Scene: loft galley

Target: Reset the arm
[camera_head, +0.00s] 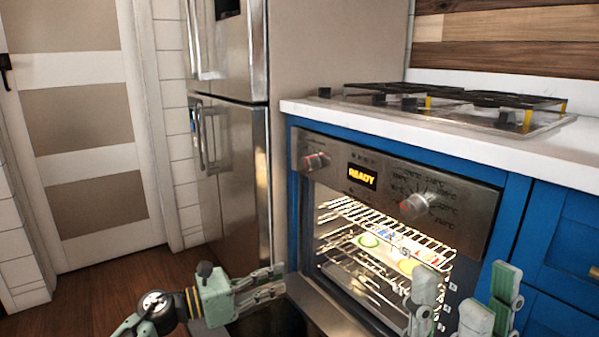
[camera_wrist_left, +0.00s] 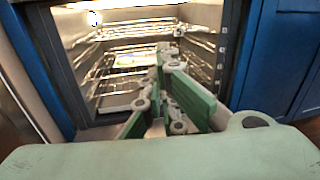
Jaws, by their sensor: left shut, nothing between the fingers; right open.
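My left gripper (camera_head: 279,280) is shut and empty, its fingers pointing right beside the left edge of the open oven. In the left wrist view its closed fingers (camera_wrist_left: 166,62) point toward the lit oven cavity. My right gripper (camera_head: 467,275) is open, its two green-grey fingers apart and pointing up in front of the oven's lower right side. Nothing shows between them. My right arm is mostly out of view.
The oven (camera_head: 407,192) stands open and lit, its display reading READY. Wire racks (camera_head: 345,212) inside carry colourful flat items. The oven door (camera_head: 325,310) is lowered. A fridge (camera_head: 240,180) stands left; a gas hob (camera_head: 455,105) is above. Wooden floor (camera_head: 120,275) is clear at left.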

